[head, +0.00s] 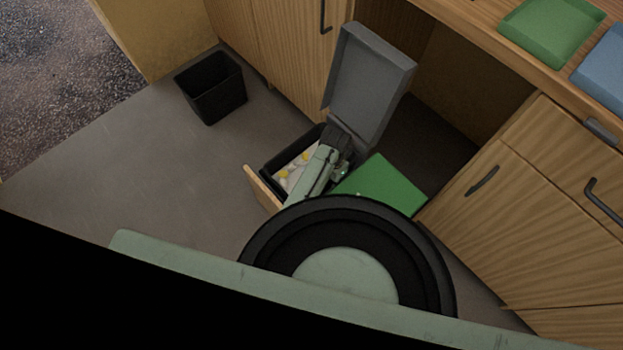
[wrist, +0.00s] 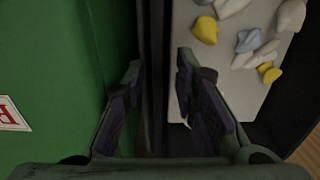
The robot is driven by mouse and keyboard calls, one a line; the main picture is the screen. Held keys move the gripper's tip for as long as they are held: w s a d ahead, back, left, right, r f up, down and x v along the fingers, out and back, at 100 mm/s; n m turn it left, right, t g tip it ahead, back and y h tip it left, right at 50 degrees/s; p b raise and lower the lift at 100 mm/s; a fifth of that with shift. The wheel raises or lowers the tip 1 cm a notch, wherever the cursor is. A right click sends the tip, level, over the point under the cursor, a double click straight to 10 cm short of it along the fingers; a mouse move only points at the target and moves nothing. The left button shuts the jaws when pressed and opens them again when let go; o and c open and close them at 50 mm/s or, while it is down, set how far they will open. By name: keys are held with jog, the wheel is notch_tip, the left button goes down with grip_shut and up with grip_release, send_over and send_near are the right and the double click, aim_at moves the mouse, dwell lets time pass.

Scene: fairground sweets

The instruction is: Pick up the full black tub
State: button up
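The full black tub (head: 268,170) stands low by the cabinets, holding crumpled white, yellow and bluish pieces on a pale surface. My gripper (head: 340,145) is over its right side in the head view, and my arm hides part of it. In the wrist view my gripper (wrist: 160,72) is open, with the tub's dark wall (wrist: 155,40) showing between its fingers. The right finger is over the tub's inside, the left finger on the green side. I cannot tell whether the fingers touch the wall. A second black tub (head: 211,90), seemingly empty, stands on the floor at the upper left.
A green panel (head: 385,185) lies right beside the full tub; its label (wrist: 10,114) shows in the wrist view. A raised grey lid (head: 368,85) stands behind. A wooden front (head: 262,190) borders the tub's left. Cabinets (head: 540,190) are at the right. Floor at left is clear.

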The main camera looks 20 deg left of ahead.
grip_shut()
jog(key=shift+r, duration=0.1)
dwell(0.8)
